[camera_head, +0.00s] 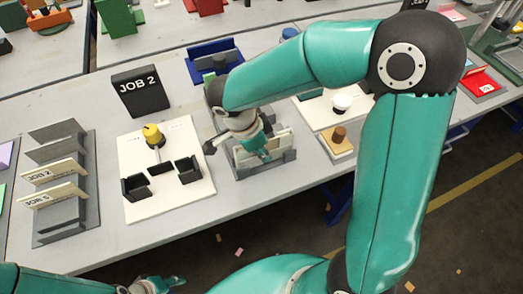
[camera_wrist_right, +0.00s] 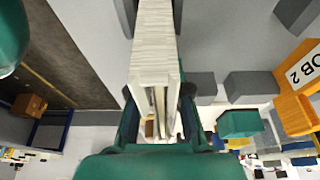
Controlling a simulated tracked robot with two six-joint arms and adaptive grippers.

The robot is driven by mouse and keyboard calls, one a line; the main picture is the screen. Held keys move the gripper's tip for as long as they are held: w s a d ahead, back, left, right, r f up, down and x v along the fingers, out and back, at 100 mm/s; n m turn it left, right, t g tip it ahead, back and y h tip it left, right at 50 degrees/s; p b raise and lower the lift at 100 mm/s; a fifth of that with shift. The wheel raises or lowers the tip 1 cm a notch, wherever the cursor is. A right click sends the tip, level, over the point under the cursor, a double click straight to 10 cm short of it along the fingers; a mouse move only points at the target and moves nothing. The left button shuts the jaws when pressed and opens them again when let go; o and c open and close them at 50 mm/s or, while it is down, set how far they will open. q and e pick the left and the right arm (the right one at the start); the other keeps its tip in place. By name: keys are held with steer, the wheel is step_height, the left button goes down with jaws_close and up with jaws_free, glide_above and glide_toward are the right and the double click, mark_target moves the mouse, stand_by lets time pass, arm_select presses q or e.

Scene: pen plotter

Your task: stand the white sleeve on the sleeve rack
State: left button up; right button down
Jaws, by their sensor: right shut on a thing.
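My right gripper (camera_head: 256,146) is shut on the white sleeve (camera_head: 279,144), low over a grey slotted holder (camera_head: 285,157) in the middle of the table. In the right wrist view the sleeve (camera_wrist_right: 156,52) is gripped between both fingers, and its near end shows an open edge with thin layers inside. I cannot tell whether the sleeve's lower edge touches the holder; the gripper and arm hide part of both. My left gripper (camera_head: 156,286) is at the bottom edge, partly cut off, away from the table things.
A grey rack (camera_head: 85,222) with upright plates and cream JOB cards (camera_head: 55,192) stands at left. A white plotter board (camera_head: 190,205) with a yellow-topped pen holder (camera_head: 153,136) and black blocks lies between. A black JOB 2 sign (camera_head: 140,92) stands behind. A small brown block (camera_head: 339,135) is at right.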

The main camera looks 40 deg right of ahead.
steer(key=shift+f, duration=0.2)
steer(key=c, duration=1.1)
jaws_free()
steer(key=shift+r, duration=0.1)
steer(key=shift+r, duration=0.15)
steer(key=v, duration=1.2)
steer(key=shift+a+p, duration=0.1)
steer(key=shift+p, duration=0.3)
